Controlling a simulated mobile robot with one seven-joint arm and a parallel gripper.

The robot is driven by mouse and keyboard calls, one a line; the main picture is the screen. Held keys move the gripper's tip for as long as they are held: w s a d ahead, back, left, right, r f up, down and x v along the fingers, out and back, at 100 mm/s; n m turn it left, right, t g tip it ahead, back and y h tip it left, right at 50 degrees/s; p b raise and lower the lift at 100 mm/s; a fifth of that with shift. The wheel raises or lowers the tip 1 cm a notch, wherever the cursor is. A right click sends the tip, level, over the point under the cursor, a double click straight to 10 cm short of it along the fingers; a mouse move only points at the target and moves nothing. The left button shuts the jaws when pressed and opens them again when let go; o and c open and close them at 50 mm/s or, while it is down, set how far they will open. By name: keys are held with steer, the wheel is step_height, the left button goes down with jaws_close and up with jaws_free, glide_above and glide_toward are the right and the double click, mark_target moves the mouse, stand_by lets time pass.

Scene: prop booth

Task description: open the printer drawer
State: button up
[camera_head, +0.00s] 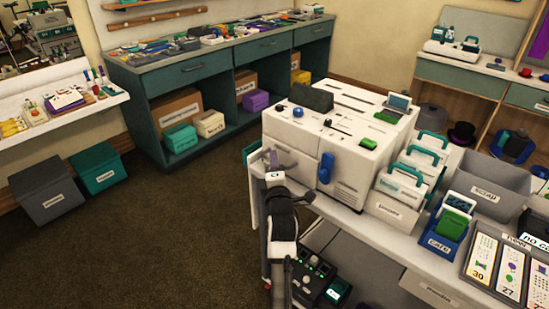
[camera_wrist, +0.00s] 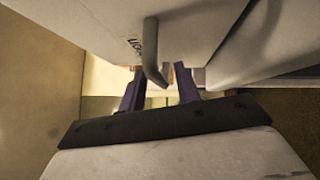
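The printer (camera_head: 345,125) is a large white machine on the table in the head view, with a blue handle (camera_head: 325,168) on its front. My gripper (camera_head: 271,158) is at the left part of its front, and my wrist hides some of that area. In the wrist view, a grey bent handle (camera_wrist: 151,50) stands out from a white panel (camera_wrist: 120,22) with partly readable dark lettering. My gripper's two dark purple fingers (camera_wrist: 159,88) are apart, with the handle's end between them in the picture. I cannot tell whether they touch it. How far the drawer is out is not clear.
White holders with teal handles (camera_head: 410,175), a grey bin (camera_head: 495,185) and a blue tray (camera_head: 445,235) crowd the table right of the printer. A dark device (camera_head: 315,280) sits below the table. Carpet (camera_head: 170,235) on the left is clear.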

steer(key=shift+w+a, duration=0.1)
steer(key=shift+w, duration=0.3)
steer(key=shift+c, duration=0.3)
jaws_close()
